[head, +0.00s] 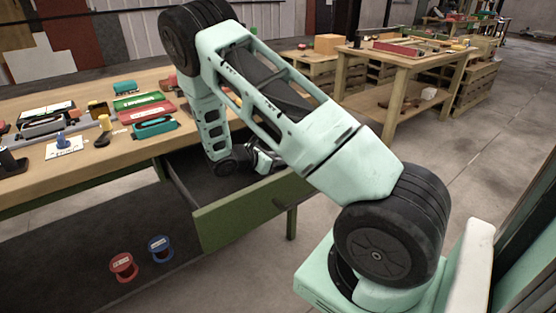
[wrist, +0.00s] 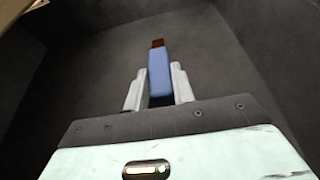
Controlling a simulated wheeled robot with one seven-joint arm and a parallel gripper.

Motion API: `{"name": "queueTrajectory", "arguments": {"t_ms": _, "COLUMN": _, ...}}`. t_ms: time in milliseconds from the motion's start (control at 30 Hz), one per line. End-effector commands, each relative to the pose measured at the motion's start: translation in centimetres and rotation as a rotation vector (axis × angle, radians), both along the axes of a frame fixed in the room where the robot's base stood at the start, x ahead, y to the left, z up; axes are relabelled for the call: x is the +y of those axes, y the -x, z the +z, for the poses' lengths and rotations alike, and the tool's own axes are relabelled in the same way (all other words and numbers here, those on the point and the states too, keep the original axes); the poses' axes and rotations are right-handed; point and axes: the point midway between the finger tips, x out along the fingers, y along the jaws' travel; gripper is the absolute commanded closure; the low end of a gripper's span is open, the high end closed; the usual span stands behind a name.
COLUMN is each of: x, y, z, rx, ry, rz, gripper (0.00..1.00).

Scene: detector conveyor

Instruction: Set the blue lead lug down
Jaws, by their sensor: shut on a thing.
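The blue lead lug (wrist: 159,78) is a slim blue block with a brown-red tip. In the wrist view it stands lengthwise between the two pale fingers of my gripper (wrist: 158,86), which is shut on it. Dark grey drawer walls and floor surround it. Whether the lug touches the drawer floor, I cannot tell. In the head view my gripper (head: 262,158) is down inside the open drawer (head: 252,212) under the workbench, and the lug is hidden there.
The workbench (head: 100,170) carries a teal case (head: 155,128), a red tray, a blue piece on a white card (head: 64,148) and other items. A red spool (head: 124,267) and a blue spool (head: 160,249) stand below. Another wooden table (head: 390,60) is behind.

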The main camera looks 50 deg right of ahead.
Motion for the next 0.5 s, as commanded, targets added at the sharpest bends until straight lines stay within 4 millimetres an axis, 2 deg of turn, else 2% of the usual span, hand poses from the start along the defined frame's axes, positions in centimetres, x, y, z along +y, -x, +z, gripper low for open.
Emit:
{"name": "queueTrajectory", "arguments": {"t_ms": 267, "x": -0.01, "y": -0.03, "z": -0.1, "rx": -0.001, "ry": 0.0, "rz": 0.0, "gripper": 1.0}}
{"name": "queueTrajectory", "arguments": {"t_ms": 300, "x": -0.01, "y": -0.03, "z": -0.1, "rx": -0.002, "ry": 0.0, "rz": -0.001, "gripper": 0.7}}
{"name": "queueTrajectory", "arguments": {"t_ms": 367, "x": -0.01, "y": -0.03, "z": -0.07, "rx": -0.002, "ry": 0.0, "rz": -0.001, "gripper": 0.53}}
{"name": "queueTrajectory", "arguments": {"t_ms": 500, "x": -0.02, "y": -0.03, "z": -0.06, "rx": -0.002, "ry": 0.0, "rz": -0.001, "gripper": 0.53}}
